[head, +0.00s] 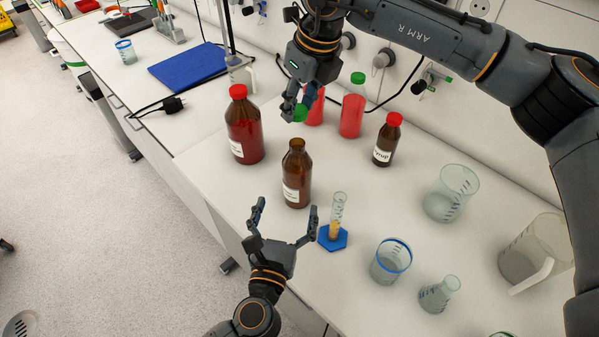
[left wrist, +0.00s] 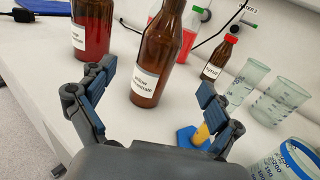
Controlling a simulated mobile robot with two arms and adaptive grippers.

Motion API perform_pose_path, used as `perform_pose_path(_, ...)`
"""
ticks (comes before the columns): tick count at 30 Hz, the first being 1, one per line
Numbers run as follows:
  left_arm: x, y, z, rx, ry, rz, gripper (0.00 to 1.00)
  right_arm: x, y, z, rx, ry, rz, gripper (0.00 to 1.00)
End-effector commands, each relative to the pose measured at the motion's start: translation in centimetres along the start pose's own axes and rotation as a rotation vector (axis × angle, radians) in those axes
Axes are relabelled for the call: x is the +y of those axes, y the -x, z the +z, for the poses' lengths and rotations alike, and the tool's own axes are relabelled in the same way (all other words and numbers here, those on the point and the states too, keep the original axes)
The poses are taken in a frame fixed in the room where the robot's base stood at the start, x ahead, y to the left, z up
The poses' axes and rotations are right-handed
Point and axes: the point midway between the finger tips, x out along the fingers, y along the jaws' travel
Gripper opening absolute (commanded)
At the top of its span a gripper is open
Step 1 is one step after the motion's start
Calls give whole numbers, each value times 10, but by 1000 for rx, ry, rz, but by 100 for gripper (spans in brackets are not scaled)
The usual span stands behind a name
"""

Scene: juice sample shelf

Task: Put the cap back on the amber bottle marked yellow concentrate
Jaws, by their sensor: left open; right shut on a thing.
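The amber bottle (head: 297,172) stands upright and uncapped near the bench's front edge. In the left wrist view its label (left wrist: 146,82) faces me; the small print is hard to read. My right gripper (head: 297,108) is shut on a green cap (head: 301,113), above and behind the amber bottle and apart from it. My left gripper (head: 286,206) is open and empty in front of the bottle, low down. In the left wrist view the amber bottle (left wrist: 157,55) stands beyond and between its open fingers, apparently untouched.
A red-capped brown bottle (head: 244,130) stands left, a small one (head: 387,142) right. Red bottles (head: 352,115) stand behind. A cylinder with yellow liquid (head: 338,217) on a blue base stands close to my left gripper's right finger. Beakers (head: 391,263) and a flask (head: 439,296) stand right.

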Motion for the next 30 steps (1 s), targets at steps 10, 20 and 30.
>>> perform_pose_path(10, 0, -12, 1, -3, -2, 0, 91, 0, 0, 0, 0, 0, 0, 28)
perform_pose_path(20, 0, -73, 1, -3, -4, 0, 91, 0, 0, 0, 0, 1, 0, 28)
perform_pose_path(30, 0, -116, 0, 0, -2, -1, 91, 0, 0, 0, 0, 1, 0, 28)
